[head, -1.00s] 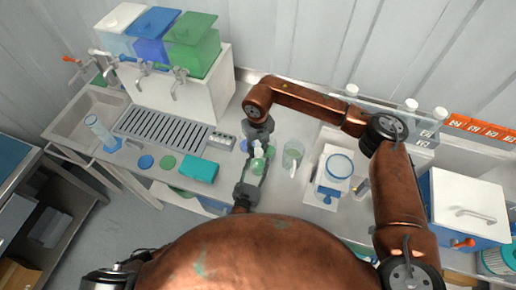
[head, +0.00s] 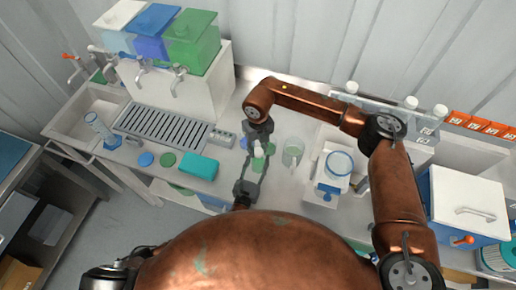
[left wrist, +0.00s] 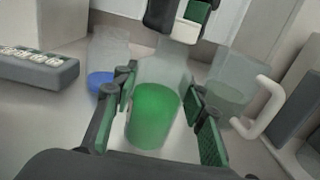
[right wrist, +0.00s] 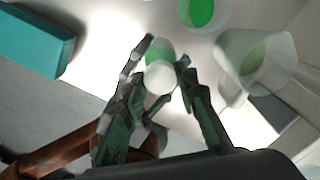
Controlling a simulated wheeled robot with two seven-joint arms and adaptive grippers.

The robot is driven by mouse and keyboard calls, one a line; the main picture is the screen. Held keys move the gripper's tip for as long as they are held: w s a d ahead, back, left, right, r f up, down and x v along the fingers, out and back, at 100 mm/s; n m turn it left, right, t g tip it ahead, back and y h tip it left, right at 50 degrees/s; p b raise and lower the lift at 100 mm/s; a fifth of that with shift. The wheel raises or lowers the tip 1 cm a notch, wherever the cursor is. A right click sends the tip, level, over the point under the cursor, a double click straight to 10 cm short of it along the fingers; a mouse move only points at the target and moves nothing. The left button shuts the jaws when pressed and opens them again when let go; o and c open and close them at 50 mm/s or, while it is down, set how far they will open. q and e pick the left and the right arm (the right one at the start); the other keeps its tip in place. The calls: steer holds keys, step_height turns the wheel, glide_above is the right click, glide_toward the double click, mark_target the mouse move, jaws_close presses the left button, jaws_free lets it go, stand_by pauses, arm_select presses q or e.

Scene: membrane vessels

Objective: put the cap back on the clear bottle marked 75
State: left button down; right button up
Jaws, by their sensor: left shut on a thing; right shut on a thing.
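A clear bottle (left wrist: 157,105) with green liquid stands upright between the fingers of my left gripper (left wrist: 165,112), which is shut on it; it also shows in the head view (head: 258,164). No 75 mark is readable. My right gripper (right wrist: 168,65) is shut on a white cap (right wrist: 160,78), seen from above in the right wrist view. In the left wrist view the cap (left wrist: 196,11) is over the bottle, near its top. I cannot tell whether cap and bottle touch.
A clear handled beaker (head: 293,152) stands just right of the bottle. A clear vessel with blue contents (left wrist: 101,82) is behind it to the left. A teal box (head: 198,168) lies to the left. A white device with a blue-rimmed jar (head: 339,164) stands to the right.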

steer(key=shift+f, duration=0.55)
steer(key=m, duration=2.7)
steer(key=o, duration=0.7)
